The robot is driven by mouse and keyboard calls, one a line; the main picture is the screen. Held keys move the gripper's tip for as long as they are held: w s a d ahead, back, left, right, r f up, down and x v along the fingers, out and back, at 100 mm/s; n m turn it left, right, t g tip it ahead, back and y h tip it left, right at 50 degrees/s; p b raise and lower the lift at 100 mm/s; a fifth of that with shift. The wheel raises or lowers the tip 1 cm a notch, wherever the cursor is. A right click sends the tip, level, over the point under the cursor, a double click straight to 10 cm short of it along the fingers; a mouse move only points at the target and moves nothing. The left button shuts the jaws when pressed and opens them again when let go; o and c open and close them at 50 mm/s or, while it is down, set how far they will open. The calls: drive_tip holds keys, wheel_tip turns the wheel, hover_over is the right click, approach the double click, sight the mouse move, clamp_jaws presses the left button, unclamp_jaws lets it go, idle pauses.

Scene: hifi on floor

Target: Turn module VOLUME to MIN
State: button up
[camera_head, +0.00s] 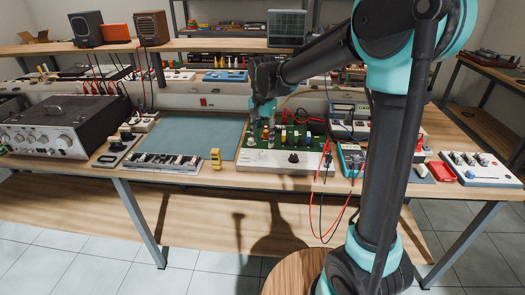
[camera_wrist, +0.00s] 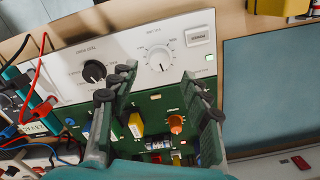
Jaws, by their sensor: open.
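The module is a white-fronted panel (camera_head: 270,163) with a green circuit board behind it, near the table's front edge. In the wrist view its white panel (camera_wrist: 125,42) carries a black knob (camera_wrist: 94,71) and a white knob (camera_wrist: 159,60) with a scale around it. In the head view my gripper (camera_head: 263,108) hangs above the board.
Tall components (camera_wrist: 136,125) stand on the board below my fingers. Red and black leads (camera_head: 326,165) hang at the module's right. A blue mat (camera_head: 200,132) gives free room at left. A yellow meter (camera_head: 216,158) stands at the mat's front edge.

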sight(263, 153)
drive_tip(key=shift+f, duration=2.8)
drive_tip(key=shift+c, duration=0.4)
clamp_jaws()
